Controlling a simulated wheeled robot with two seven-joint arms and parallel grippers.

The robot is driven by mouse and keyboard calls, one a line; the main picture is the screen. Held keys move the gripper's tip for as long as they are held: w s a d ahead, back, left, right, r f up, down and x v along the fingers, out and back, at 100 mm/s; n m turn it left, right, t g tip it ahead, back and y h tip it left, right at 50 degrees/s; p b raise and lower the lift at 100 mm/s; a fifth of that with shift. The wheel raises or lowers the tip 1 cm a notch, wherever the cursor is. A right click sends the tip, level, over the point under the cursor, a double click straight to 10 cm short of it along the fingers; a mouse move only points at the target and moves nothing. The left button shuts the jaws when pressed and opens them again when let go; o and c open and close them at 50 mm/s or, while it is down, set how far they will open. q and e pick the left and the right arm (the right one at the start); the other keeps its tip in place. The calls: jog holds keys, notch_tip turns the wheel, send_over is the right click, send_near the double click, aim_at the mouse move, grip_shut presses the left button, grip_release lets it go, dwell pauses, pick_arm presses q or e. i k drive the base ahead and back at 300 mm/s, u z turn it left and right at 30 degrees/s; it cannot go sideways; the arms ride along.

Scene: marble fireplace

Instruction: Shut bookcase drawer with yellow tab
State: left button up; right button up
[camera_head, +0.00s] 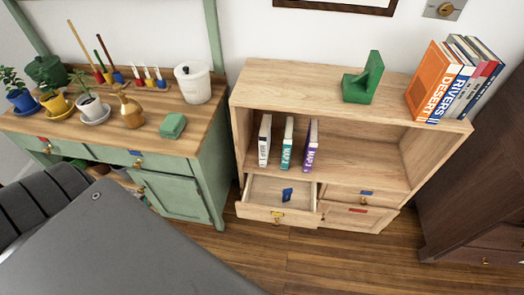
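The wooden bookcase (240,99) stands right of centre. Its lower left drawer (250,210) is pulled out, with a yellow tab (277,213) and a small knob on its front. A small blue object (287,194) lies in that open drawer. Beside it, the drawer with a blue tab (367,193) and the one with a red tab (357,210) below it look shut. Neither of my grippers is in view.
A green cabinet (215,170) with potted plants and a white lidded pot (193,84) stands left. A dark wooden cabinet (470,185) stands right. Books (434,82) and a green bookend (365,82) are on the bookcase top. Wooden floor (340,262) before the bookcase is clear.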

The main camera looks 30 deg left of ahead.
aim_at(262, 200)
jog(key=u, duration=2.25)
jog(key=k, duration=1.1)
jog(key=z, duration=2.2)
jog(key=i, duration=0.5)
jog(key=u, duration=0.05)
